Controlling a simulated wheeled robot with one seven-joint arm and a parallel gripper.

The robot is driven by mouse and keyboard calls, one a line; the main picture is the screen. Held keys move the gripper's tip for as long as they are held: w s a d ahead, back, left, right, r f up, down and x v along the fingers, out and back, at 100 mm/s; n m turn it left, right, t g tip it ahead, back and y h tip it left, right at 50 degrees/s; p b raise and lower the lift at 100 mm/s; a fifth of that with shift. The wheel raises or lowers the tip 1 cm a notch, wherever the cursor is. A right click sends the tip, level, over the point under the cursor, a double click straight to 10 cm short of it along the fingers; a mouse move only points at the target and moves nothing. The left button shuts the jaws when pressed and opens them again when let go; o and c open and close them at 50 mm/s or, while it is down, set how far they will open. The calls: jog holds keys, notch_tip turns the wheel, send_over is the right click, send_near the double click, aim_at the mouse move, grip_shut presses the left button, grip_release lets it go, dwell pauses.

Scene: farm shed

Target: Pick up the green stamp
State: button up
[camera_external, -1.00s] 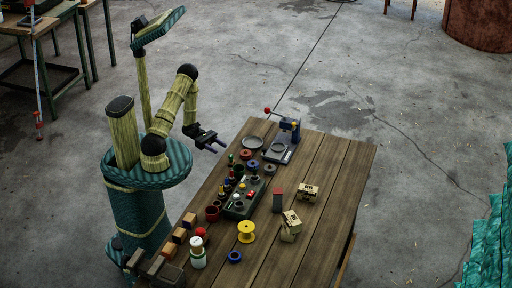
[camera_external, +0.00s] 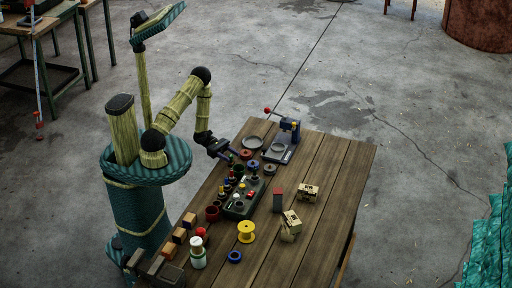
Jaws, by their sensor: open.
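The green stamp (camera_external: 231,163) seems to be the small dark green upright piece at the table's left edge, towards the back. It is small, and my gripper partly covers it. My gripper (camera_external: 231,154) is open, with its fingers reaching right and slightly down over the table edge, very near the top of this piece. I cannot tell whether the fingers touch it or stand around it. Nothing shows held between them.
Other small stamps and a dark tray (camera_external: 238,211) crowd just in front. The table's right side is clear.

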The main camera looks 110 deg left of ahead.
jog(key=shift+w+d, duration=0.2)
jog(key=shift+w, duration=0.2)
grip_shut()
